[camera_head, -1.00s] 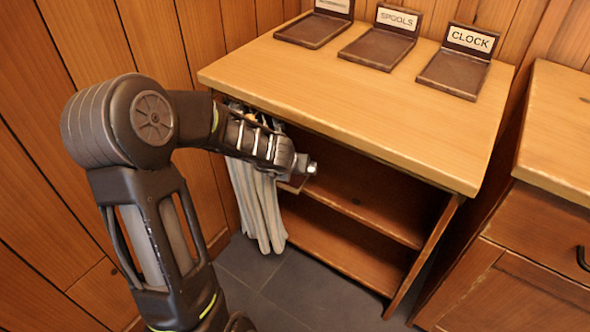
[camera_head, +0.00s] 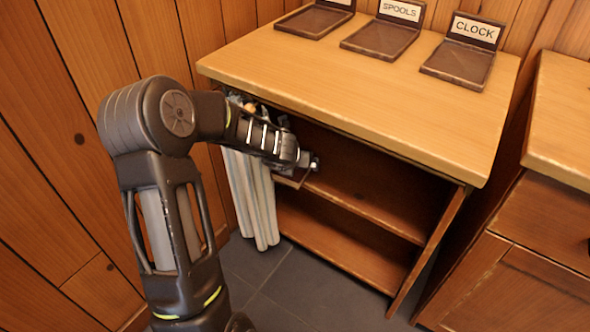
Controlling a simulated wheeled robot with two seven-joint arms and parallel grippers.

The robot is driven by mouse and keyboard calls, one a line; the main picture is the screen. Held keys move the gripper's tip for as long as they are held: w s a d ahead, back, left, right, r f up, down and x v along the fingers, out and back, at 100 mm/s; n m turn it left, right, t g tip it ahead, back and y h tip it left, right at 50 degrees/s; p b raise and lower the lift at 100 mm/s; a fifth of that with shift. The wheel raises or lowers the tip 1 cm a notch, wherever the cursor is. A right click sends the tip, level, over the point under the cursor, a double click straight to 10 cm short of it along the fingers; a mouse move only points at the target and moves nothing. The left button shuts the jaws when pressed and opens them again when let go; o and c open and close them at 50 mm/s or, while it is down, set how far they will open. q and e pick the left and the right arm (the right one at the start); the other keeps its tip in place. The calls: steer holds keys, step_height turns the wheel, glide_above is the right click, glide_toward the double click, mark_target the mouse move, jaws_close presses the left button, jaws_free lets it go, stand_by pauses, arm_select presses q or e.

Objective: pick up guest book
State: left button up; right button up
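No guest book can be made out in the head view. My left arm comes in from the left and bends toward the wooden cabinet (camera_head: 360,90). Its far end, with the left gripper (camera_head: 308,163), is at the cabinet's open front, just below the top at the left side. The fingers are too small and partly hidden, so I cannot tell whether they are open or hold anything. A grey-white curtain (camera_head: 252,195) hangs bunched at the cabinet's left front, under my forearm. My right gripper is out of view.
On the cabinet top are brown trays with signs: one reads SPOOLS (camera_head: 380,38), one CLOCK (camera_head: 458,63), and a third (camera_head: 314,20) is cut off. The visible lower shelf (camera_head: 335,245) looks empty. Another wooden cabinet (camera_head: 545,215) stands at right.

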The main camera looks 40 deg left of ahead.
arm_select(q)
steer(key=shift+w+a+f, duration=0.1)
steer(key=shift+w+f, duration=0.15)
steer(key=shift+f, duration=0.05)
stand_by(0.4)
steer(key=c, duration=1.3)
steer(key=shift+c, duration=0.7)
steer(key=shift+r, duration=0.1)
